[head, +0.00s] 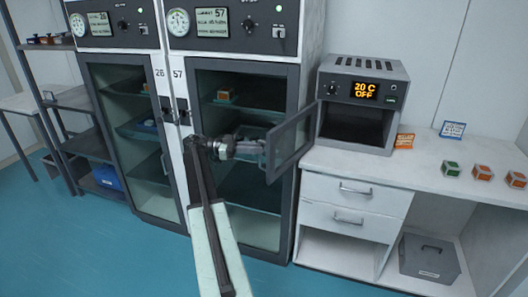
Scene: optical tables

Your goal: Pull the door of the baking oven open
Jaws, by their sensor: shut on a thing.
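The baking oven (365,95) is a small grey box on the white bench at the right, with an orange display reading 20 C OFF. Its door (274,150), a grey frame with a window, stands swung wide open on its left side, and the dark chamber (358,125) shows. My gripper (262,154) is at the outer, left face of the door, near its free edge. It is shut on the door handle, which is mostly hidden by the fingers.
Two tall glass-door cabinets, marked 26 (122,130) and 57 (222,190), stand left of the bench (400,168), behind my arm. Small orange and green blocks (483,173) and two signs (453,129) are on the bench's right. A grey bin (428,258) sits below.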

